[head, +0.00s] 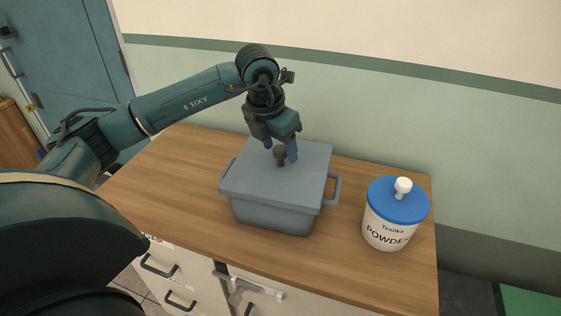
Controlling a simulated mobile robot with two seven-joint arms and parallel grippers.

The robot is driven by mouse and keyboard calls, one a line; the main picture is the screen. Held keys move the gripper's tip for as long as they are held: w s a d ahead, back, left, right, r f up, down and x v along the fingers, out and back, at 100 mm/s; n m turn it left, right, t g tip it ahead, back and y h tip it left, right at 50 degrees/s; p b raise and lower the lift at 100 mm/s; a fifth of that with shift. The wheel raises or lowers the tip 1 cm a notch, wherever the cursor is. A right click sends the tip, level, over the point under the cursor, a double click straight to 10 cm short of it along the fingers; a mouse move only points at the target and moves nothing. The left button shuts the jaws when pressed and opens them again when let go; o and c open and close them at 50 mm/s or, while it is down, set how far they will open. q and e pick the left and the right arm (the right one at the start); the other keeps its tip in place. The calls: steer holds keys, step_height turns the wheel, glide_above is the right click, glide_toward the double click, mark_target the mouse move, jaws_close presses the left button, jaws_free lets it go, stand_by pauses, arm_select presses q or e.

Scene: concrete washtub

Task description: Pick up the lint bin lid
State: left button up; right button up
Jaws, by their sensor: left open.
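The lint bin lid (305,181) is a flat grey lid with a small dark knob (280,158) on top. It sits on the grey lint bin (272,216), which stands on the wooden counter and has side handles. My left gripper (281,152) points down over the lid, with its blue fingers open and close about the knob. I cannot tell whether the fingers touch the knob. My right gripper is not in view.
A white powder tub (386,229) with a blue lid and white knob stands right of the bin on the wooden counter (180,190). The wall is close behind. Counter space is free left of the bin. Drawers with dark handles are below.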

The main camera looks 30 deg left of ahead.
arm_select(q)
steer(key=shift+x, duration=1.05)
steer(key=c, duration=1.1)
